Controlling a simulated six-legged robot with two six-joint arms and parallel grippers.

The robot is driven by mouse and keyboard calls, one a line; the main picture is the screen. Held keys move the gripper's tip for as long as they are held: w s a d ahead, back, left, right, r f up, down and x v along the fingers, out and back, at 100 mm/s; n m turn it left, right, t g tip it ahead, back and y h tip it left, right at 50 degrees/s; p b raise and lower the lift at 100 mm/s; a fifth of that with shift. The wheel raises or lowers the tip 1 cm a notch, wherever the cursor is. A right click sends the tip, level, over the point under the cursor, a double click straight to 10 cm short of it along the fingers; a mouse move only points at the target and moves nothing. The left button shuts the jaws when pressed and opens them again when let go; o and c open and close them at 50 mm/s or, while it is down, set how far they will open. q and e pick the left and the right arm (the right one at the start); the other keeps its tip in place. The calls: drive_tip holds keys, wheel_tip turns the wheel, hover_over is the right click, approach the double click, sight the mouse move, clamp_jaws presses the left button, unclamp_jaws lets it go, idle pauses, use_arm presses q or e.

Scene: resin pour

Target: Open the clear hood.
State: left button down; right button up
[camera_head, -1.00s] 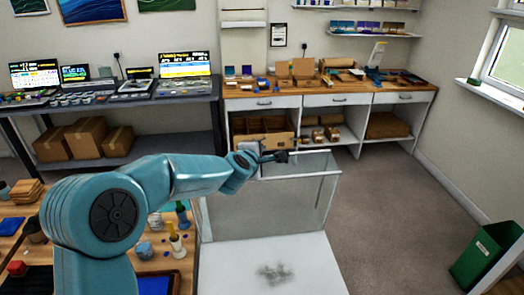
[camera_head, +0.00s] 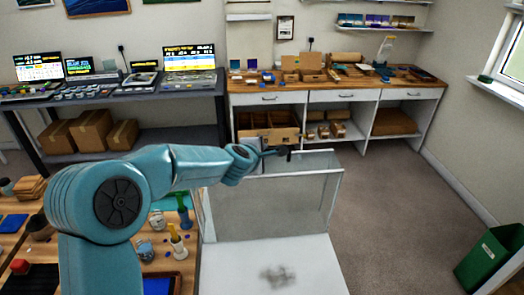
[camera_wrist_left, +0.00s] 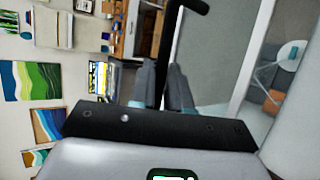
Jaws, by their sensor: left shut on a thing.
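The clear hood (camera_head: 270,208) is a see-through box with pale edges, standing at the back of a white surface (camera_head: 268,262) in the head view. My left arm reaches across from the left to its top edge. My left gripper (camera_head: 270,153) is at the top of the hood, where a dark handle (camera_head: 285,152) shows. In the left wrist view the fingers (camera_wrist_left: 162,88) are closed on the dark bar of that handle (camera_wrist_left: 167,50), and clear panels lie to the right. How far the hood is lifted is hard to tell. My right gripper is in no view.
A wooden-topped bench (camera_head: 335,88) with shelves stands behind the hood. A table with bottles and tools (camera_head: 165,258) is at front left. A green bin (camera_head: 487,258) stands at right; the floor between is clear.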

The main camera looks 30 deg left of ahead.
use_arm(q)
drive_tip(key=c, duration=1.2)
unclamp_jaws()
drive_tip(key=shift+f, duration=0.1)
drive_tip(key=shift+o, duration=0.2)
drive_tip(key=p+v, duration=0.1)
drive_tip(key=v, duration=1.5)
drive_tip(key=shift+s, duration=0.3)
drive_tip(key=shift+w, duration=0.15)
drive_tip(key=shift+s, duration=0.25)
